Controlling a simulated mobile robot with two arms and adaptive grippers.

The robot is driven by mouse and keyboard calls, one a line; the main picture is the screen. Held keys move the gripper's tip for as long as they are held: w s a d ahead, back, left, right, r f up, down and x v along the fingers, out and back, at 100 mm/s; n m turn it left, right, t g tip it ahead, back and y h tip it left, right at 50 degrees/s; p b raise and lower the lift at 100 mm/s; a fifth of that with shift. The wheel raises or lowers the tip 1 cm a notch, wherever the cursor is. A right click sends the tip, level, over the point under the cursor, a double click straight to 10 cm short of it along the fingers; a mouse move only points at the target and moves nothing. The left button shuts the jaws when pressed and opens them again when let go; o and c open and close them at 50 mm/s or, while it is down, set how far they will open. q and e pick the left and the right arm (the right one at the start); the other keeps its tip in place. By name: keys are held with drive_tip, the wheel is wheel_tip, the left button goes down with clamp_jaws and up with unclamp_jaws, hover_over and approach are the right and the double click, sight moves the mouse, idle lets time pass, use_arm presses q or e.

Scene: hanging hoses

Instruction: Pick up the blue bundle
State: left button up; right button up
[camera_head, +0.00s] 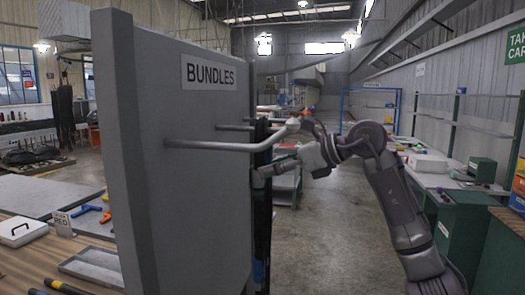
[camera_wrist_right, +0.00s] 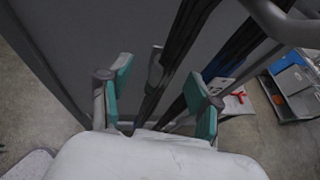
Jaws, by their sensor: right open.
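A grey panel (camera_head: 190,110) marked BUNDLES carries grey rods (camera_head: 215,146) that stick out to the right. Dark hoses (camera_head: 262,215) hang beside the panel's right edge, with a little blue low on them. My right gripper (camera_head: 268,172) is at these hoses, below the rod's tip. In the right wrist view it is open (camera_wrist_right: 160,82), with teal pads on either side of dark hoses (camera_wrist_right: 172,68). A dark blue part (camera_wrist_right: 228,58) with a white tag shows behind the right finger. Whether the hoses touch the pads I cannot tell. My left gripper is not in view.
A wooden bench (camera_head: 30,262) with a tray (camera_head: 95,265), blue and orange fittings and a RED sign stands at left. Green cabinets and a long bench (camera_head: 445,180) line the right side. The floor (camera_head: 320,245) between is clear.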

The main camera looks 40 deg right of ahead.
sight(257, 172)
drive_tip(key=p+x, duration=0.2)
drive_tip(key=x, duration=0.1)
drive_tip(key=p+x, duration=0.1)
drive_tip(key=x, duration=0.1)
drive_tip(key=shift+w+d, duration=0.2)
drive_tip(key=shift+d, duration=0.1)
drive_tip(key=shift+w+a+f, duration=0.1)
drive_tip(key=shift+w+f, duration=0.05)
drive_tip(key=shift+w, duration=0.05)
drive_tip(key=shift+s, duration=0.15)
drive_tip(key=shift+c, duration=0.7)
clamp_jaws()
